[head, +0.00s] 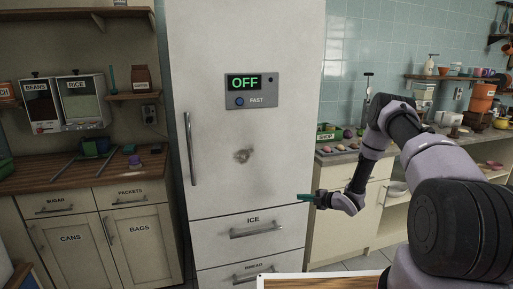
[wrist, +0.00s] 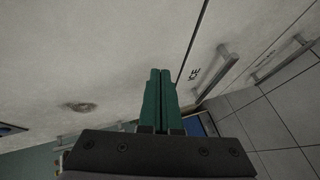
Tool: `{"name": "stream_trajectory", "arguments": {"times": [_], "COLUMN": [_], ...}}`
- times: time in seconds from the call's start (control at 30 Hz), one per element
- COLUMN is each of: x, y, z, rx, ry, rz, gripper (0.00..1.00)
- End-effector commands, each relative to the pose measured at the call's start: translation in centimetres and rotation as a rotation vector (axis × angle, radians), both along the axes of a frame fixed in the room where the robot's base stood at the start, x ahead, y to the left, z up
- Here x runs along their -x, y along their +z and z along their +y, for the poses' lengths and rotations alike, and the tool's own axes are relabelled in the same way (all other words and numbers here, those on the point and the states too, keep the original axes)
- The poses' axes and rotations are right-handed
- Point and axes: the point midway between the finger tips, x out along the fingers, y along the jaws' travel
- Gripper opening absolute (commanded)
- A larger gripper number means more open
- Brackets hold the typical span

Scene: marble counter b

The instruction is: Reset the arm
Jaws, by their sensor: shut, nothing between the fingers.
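My arm reaches in from the right in the head view and is bent, with the elbow raised. My gripper (head: 305,197) has green fingers and points left, in front of the white fridge (head: 250,130) near the top of the ICE drawer (head: 250,228). In the wrist view the two green fingers of my gripper (wrist: 159,75) lie together with nothing between them. The fridge front fills much of the wrist view, with the ICE handle (wrist: 216,72) to the right of the fingers. I cannot tell the gap between the fingertips and the fridge.
The fridge has a panel (head: 251,90) reading OFF and a long door handle (head: 189,148). A wooden counter (head: 85,172) with BEANS and RICE dispensers stands left. A counter (head: 345,157) with a SHOP box (head: 326,136) stands right. A wooden board edge (head: 320,284) shows at the bottom.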

Motion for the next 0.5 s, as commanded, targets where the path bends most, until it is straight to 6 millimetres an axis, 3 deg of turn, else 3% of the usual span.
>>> {"name": "stream_trajectory", "arguments": {"times": [0.03,0.23,0.37,0.5], "x": [-1.7,-5.2,-5.5,-4.2], "y": [3.1,13.2,20.1,27.3], "z": [-0.7,-4.1,-6.1,-7.9], "rx": [0.013,0.016,-0.014,-0.080], "ry": [-0.047,-0.288,-0.456,-0.638], "rz": [0.024,0.174,0.259,0.344], "gripper": [0.00,0.00,0.00,0.00]}}
